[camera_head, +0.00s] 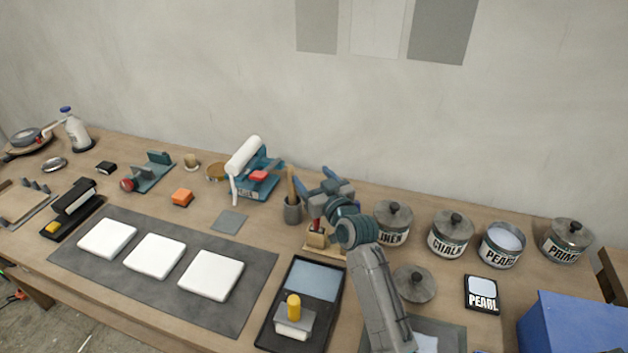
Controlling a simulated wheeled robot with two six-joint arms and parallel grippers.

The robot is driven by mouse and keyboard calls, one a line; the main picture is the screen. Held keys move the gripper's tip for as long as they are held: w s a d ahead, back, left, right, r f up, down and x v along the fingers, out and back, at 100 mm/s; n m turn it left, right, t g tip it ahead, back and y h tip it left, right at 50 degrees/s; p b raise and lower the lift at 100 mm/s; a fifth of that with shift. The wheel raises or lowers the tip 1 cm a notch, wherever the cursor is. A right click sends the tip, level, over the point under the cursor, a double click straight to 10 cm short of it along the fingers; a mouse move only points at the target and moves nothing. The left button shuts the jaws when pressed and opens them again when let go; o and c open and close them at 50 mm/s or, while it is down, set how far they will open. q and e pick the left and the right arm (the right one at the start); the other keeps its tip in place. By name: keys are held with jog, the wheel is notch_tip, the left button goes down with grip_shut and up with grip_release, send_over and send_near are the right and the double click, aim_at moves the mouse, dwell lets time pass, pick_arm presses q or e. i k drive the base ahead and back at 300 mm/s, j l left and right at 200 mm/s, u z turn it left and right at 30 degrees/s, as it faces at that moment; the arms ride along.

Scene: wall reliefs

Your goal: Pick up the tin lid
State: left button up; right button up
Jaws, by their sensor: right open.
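The loose tin lid (415,283) is a round grey disc with a dark knob. It lies flat on the table, knob up, just right of my right forearm. The open tin marked PEARL (503,245) stands behind it to the right, with pale paint showing inside. My right gripper (314,180) is open, with nothing seen between its fingers. It is over the back of the table near the brush pot, well to the left of and beyond the lid. My left gripper is out of view.
Lidded tins LINEN (392,223), CHALK (450,234) and PRIM... (567,241) flank the open tin. A PEARL card (482,294) lies right of the lid; a blue box (575,325) stands front right. A brush pot (292,211) is beside my gripper. A black paint tray (300,300) lies left of my arm.

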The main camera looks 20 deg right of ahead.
aim_at(415, 284)
jog(key=k+j, duration=0.2)
jog(key=k, duration=0.3)
jog(key=k+j, duration=0.2)
jog(key=k, duration=0.25)
jog(key=k+j, duration=0.2)
jog(key=k, duration=0.3)
